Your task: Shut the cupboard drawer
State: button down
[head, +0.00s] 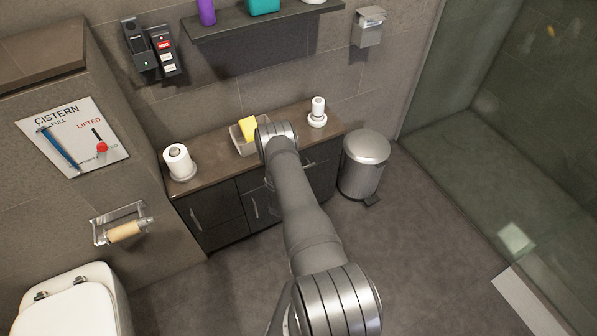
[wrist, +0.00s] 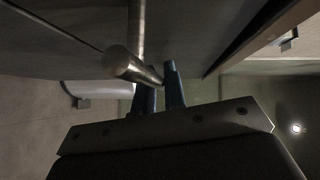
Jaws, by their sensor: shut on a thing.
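The dark cupboard (head: 215,208) stands against the wall under a brown counter in the head view. My arm covers part of its front, and my gripper is hidden there behind my wrist. In the wrist view my gripper (wrist: 160,82) has its two blue fingers close together, shut on a round metal bar handle (wrist: 132,64). The handle is fixed to a dark front panel (wrist: 215,25), which I take to be the drawer front. How far the drawer stands out cannot be told from these views.
On the counter are a toilet roll (head: 179,161), a tray (head: 238,140) with a yellow sponge (head: 248,128), and a white bottle (head: 317,108). A metal bin (head: 364,164) stands right of the cupboard. The floor (head: 420,240) in front is clear.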

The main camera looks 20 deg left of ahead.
jog(key=c, duration=1.5)
grip_release()
jog(key=shift+w+a, duration=0.15)
jog(key=shift+a, duration=0.05)
jog(key=s+r, duration=0.2)
jog(key=s, duration=1.5)
jog(key=shift+s+r, duration=0.15)
jog(key=shift+r, duration=0.1)
jog(key=w, duration=0.5)
jog(key=w+f, duration=0.1)
jog(key=w, duration=0.5)
jog(key=w+f, duration=0.1)
jog(key=w, duration=0.5)
jog(key=shift+w+d+f, duration=0.1)
jog(key=shift+w+f, duration=0.05)
jog(key=shift+f, duration=0.1)
